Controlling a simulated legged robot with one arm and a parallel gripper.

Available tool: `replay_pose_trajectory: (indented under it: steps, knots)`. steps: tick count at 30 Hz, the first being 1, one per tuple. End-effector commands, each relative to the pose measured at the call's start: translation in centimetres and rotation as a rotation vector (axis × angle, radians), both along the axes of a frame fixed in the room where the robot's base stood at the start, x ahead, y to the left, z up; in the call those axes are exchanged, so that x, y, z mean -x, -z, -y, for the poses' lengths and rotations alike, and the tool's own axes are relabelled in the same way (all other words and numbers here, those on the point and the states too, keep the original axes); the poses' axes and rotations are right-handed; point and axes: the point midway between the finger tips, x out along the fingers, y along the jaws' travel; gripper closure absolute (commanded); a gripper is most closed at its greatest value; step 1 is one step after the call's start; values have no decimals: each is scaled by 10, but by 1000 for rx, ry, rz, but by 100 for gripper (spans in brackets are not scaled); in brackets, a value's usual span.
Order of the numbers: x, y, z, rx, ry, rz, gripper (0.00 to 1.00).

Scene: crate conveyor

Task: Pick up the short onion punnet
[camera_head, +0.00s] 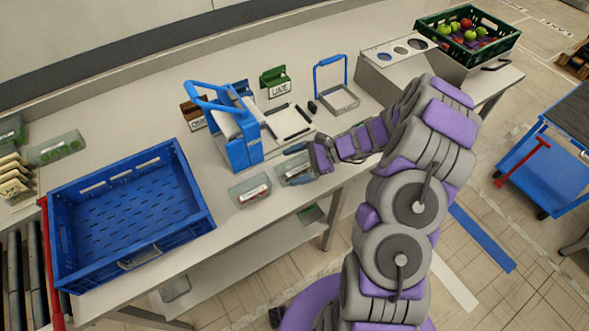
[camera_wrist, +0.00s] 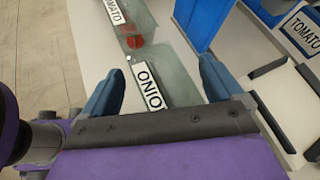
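The onion punnet (camera_wrist: 168,72) is a clear greenish tray with a white label reading "ONIO". In the wrist view it lies between my two blue fingers, partly hidden at its near end. In the head view the punnet (camera_head: 294,174) sits near the front edge of the bench, partly covered by my gripper (camera_head: 300,158). In the wrist view my gripper (camera_wrist: 160,72) is open, one finger to each side of the punnet, with a visible gap at the left finger. I cannot tell how far down the fingers reach.
A tomato punnet (camera_wrist: 130,18) is close beyond the onion punnet; it also shows in the head view (camera_head: 250,191). A blue sealing machine (camera_head: 240,138) stands just behind. A large blue crate (camera_head: 203,219) is at left, and a green apple crate (camera_head: 440,42) far right.

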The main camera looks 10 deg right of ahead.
Motion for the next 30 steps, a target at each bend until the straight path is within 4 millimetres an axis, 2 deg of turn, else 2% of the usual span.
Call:
replay_pose_trajectory:
  steps: [2,16,26,27,28,29,30]
  knots:
    - [0,0,0,0,0,0,14]
    - [0,1,-1,1,-1,-2,59]
    - [0,-2,0,1,-1,-2,59]
    - [0,-5,0,1,0,-1,65]
    - [0,-8,0,1,-1,-1,67]
    - [0,-13,0,1,-2,1,73]
    - [0,-20,0,3,-1,3,74]
